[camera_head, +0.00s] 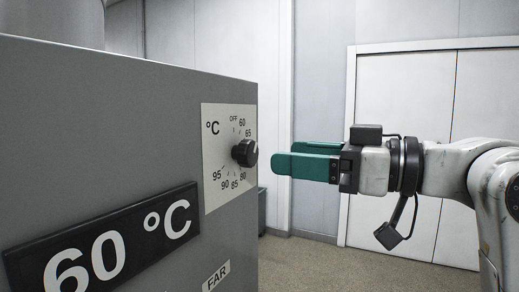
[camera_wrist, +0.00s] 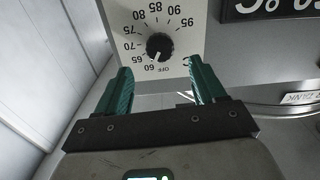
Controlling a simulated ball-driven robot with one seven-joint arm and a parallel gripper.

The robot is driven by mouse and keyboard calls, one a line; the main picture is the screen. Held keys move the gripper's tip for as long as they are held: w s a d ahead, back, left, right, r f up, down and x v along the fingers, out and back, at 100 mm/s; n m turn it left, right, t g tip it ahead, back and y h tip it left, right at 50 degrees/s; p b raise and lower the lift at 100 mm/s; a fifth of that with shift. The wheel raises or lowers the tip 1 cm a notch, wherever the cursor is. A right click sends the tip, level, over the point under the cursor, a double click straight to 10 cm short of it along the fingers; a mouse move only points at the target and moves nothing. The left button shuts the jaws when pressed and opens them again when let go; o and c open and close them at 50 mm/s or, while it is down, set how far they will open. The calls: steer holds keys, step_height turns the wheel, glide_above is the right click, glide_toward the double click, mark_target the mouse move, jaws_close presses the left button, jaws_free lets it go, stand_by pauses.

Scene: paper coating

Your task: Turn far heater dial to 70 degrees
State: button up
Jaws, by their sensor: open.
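The far heater dial is a black round knob (camera_head: 245,153) on a white scale plate (camera_head: 228,190) marked OFF and 60 to 95. In the wrist view the knob (camera_wrist: 159,46) shows a white pointer mark toward 60. A black display (camera_head: 105,240) on the grey heater box reads 60 °C, and a label below says FAR. My gripper (camera_head: 284,158) has two green fingers, open and empty, to the right of the knob and apart from it. In the wrist view the fingers (camera_wrist: 162,72) sit either side of and short of the knob.
The grey heater box (camera_head: 130,90) fills the left of the head view. A dark green bin (camera_head: 262,210) stands on the floor behind it. White double doors (camera_head: 400,100) are at the back. The air between my fingers and the knob is clear.

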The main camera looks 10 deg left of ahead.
mark_target(253, 152)
steer(key=p+x, duration=0.1)
steer(key=x, duration=0.5)
steer(key=shift+w+a, duration=0.1)
steer(key=shift+a, duration=0.2)
steer(key=shift+c, duration=0.3)
steer(key=c, duration=1)
steer(key=shift+p, duration=0.3)
